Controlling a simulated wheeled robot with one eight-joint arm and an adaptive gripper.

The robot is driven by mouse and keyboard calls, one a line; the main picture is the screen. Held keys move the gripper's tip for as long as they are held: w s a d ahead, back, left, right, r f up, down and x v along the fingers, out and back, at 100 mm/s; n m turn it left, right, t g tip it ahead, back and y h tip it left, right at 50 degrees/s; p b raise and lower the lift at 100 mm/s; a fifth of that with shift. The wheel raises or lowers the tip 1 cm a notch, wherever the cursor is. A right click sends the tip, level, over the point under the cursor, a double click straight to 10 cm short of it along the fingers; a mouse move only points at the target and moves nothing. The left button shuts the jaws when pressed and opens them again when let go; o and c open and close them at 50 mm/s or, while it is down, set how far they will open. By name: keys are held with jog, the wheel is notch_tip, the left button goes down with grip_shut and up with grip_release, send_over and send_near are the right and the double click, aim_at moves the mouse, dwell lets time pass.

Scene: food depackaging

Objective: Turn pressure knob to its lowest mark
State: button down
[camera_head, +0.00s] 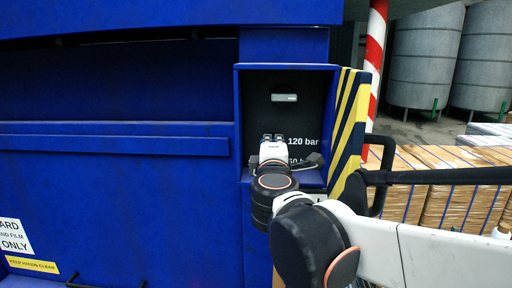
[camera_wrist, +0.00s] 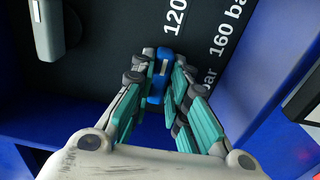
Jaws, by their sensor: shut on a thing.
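The blue pressure knob (camera_wrist: 156,90) is on a dark panel in the wrist view, with a pale pointer line near its top end. The fingers of my gripper (camera_wrist: 160,70) are closed on its two sides. The pointer line leans slightly right of the picture's vertical, roughly towards the "120" label (camera_wrist: 174,14). The "160 bar" label (camera_wrist: 228,30) is to its right, and another label is partly hidden by a finger. In the head view my gripper (camera_head: 273,137) reaches the panel and hides the knob.
The panel (camera_head: 257,110) sits in a blue recessed box, whose walls are close around my gripper. A small grey bar (camera_head: 284,98) is above the knob. A yellow-black striped edge (camera_head: 349,125) borders the right side. Strapped boxes (camera_head: 430,200) stand further right.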

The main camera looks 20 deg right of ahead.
jog(key=c, duration=1.6)
grip_release()
jog(key=shift+o, duration=0.2)
jog(key=v, duration=0.7)
jog(key=shift+s, duration=0.25)
jog(key=shift+a, duration=0.15)
